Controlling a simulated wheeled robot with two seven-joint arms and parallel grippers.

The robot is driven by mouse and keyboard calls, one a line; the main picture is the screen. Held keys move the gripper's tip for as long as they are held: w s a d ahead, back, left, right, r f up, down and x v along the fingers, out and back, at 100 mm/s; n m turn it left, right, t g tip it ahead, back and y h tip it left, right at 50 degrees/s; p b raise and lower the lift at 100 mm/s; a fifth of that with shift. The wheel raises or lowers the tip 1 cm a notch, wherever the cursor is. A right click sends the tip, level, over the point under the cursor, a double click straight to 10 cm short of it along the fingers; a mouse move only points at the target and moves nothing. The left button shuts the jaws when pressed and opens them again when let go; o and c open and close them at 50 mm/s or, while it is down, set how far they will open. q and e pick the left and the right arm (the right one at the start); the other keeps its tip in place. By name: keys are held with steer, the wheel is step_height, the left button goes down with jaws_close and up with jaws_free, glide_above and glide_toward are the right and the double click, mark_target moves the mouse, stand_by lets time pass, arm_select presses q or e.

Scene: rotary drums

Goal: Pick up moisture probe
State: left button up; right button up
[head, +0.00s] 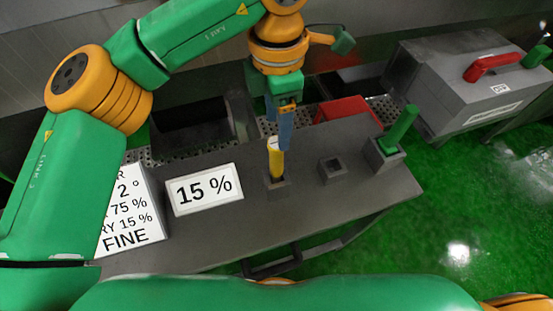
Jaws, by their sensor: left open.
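A yellow rod (276,160), which looks like the moisture probe, stands upright in a dark square socket (275,182) on the grey table. My left gripper (279,132) points down right above it, with its blue fingers open. One finger reaches down beside the rod's top; I cannot tell whether the rod's top lies between the fingers or whether they touch it. A green rod (402,126) stands slightly tilted in another socket (385,157) to the right. My right gripper is not in view.
An empty square socket (333,169) sits between the two rods. A "15 %" display (205,190) and a white text panel (125,215) are at the left. A red bin (345,108) and a dark drum opening (190,128) lie behind. A grey box with a red handle (490,68) is at right.

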mark_target(276, 163)
arm_select(q)
steer(key=f+b, duration=0.2)
steer(key=f, duration=0.1)
steer(key=f+b, duration=0.2)
steer(key=shift+s+f, duration=0.1)
steer(key=shift+s, duration=0.15)
steer(key=shift+w+f, duration=0.1)
steer(key=shift+f, duration=0.1)
steer(key=f, duration=0.2)
steer(key=f+p, duration=0.1)
steer(key=f, duration=0.1)
steer(key=f+p, duration=0.1)
steer(key=f, duration=0.1)
steer(key=shift+s+a+f, duration=0.1)
steer(key=shift+s+a, duration=0.05)
steer(key=shift+s, duration=0.1)
steer(key=shift+f, duration=0.15)
jaws_close()
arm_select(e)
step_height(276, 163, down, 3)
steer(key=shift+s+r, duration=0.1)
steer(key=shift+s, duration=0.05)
